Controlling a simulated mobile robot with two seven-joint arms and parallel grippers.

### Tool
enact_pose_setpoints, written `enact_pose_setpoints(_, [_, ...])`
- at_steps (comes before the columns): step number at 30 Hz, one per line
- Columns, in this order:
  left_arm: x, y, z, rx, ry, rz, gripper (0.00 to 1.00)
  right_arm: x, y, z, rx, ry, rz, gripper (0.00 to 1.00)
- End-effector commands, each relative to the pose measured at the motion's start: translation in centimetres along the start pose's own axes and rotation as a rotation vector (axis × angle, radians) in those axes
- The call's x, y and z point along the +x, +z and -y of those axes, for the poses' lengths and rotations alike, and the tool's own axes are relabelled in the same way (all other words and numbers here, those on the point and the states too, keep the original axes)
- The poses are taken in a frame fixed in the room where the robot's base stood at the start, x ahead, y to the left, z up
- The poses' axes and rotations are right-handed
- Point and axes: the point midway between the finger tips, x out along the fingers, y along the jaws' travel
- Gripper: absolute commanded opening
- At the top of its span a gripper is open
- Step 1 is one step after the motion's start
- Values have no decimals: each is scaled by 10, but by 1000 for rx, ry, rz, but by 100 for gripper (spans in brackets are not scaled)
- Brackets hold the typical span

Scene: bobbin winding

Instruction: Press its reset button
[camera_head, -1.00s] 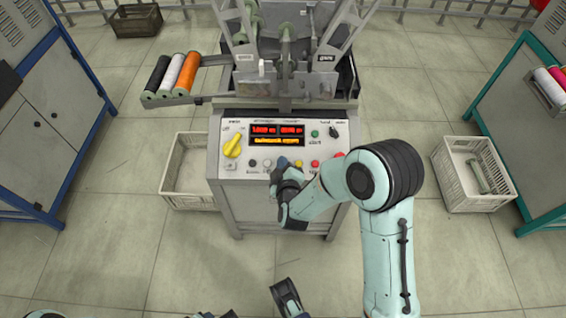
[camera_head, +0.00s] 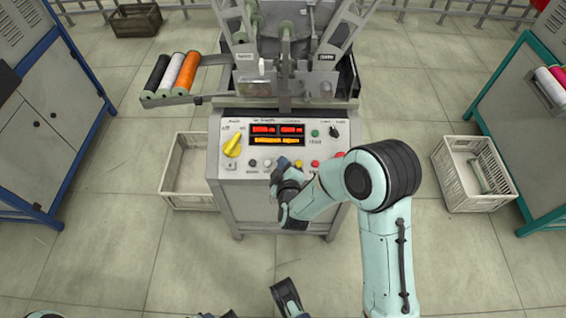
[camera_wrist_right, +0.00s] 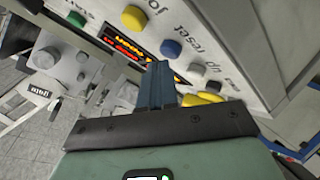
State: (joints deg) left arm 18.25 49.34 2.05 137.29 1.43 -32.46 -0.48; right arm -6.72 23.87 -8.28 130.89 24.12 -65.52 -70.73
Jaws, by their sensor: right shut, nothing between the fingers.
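The winding machine's control panel (camera_head: 240,135) faces me, with a row of coloured buttons along its lower part. In the right wrist view a blue button (camera_wrist_right: 171,49) sits beside printing that seems to read "reset", between a yellow button (camera_wrist_right: 134,18) and a white one (camera_wrist_right: 197,68). My right gripper (camera_head: 283,164) is shut and empty. Its blue fingertips (camera_wrist_right: 160,66) point at the panel just below the blue button in the wrist view; I cannot tell whether they touch the panel. In the head view the gripper covers part of the button row. A dark part at the bottom edge may be my left gripper (camera_head: 286,297); its fingers are unclear.
White crates (camera_head: 190,188) and (camera_head: 474,190) flank the machine. Thread spools (camera_head: 172,74) lie on a rack at upper left. The floor in front is clear.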

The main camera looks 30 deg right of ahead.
Motion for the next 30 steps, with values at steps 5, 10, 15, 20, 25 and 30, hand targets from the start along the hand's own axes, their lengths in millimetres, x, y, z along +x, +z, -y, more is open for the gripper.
enact_pose_setpoints(5, [0, 0, 0, 0, 0, 0, 45, 0, 0, 0, 0, 0, -1, 0])
enact_pose_setpoints(10, [1, 0, 0, 0, 0, 0, 45, 1, 0, 1, 0, 0, -1, 0])
enact_pose_setpoints(15, [2, 0, 0, 0, 0, 1, 45, 2, 1, 2, 0, 0, -1, 0])
enact_pose_setpoints(20, [3, 0, 1, 0, 0, 1, 45, 4, 2, 3, 0, 0, -1, 0])
enact_pose_setpoints(25, [4, 0, 1, 0, -1, 1, 45, 5, 3, 4, 1, 0, -1, 0])
enact_pose_setpoints(30, [5, 0, 1, 0, -1, 1, 45, 6, 4, 4, 1, 0, 0, 0])
